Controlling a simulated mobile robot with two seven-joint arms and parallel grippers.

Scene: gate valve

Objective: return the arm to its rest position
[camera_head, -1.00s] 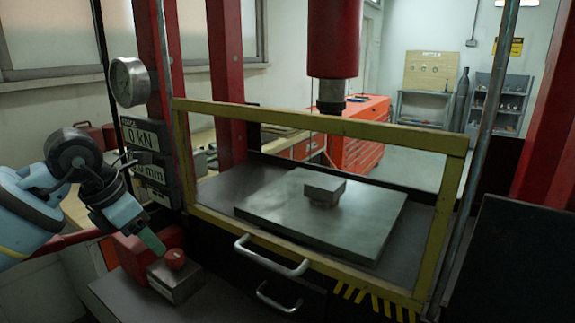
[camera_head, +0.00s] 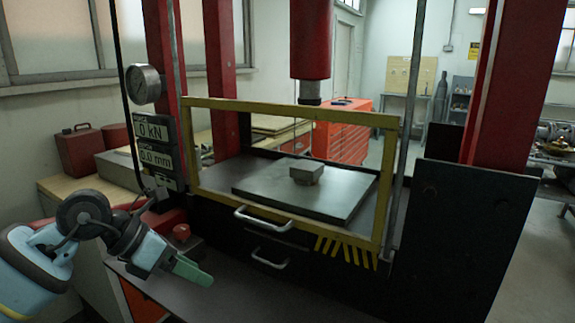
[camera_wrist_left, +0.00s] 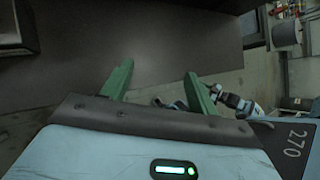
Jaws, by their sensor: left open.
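My left gripper (camera_head: 194,270) with green fingers is at the lower left of the head view, in front of the press and over the dark bench top (camera_head: 290,297). In the left wrist view its two green fingers (camera_wrist_left: 157,88) stand apart with nothing between them. A red knob (camera_head: 181,232) on a small box stands just behind the gripper, apart from it. My right gripper is not clearly shown.
The press has a yellow-framed guard (camera_head: 290,112) with metal handles (camera_head: 263,219). Behind it, a small metal block (camera_head: 306,171) sits on a steel plate (camera_head: 345,196). A gauge (camera_head: 144,84) and a display reading 0 kN (camera_head: 152,130) are at left. Open floor lies at right.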

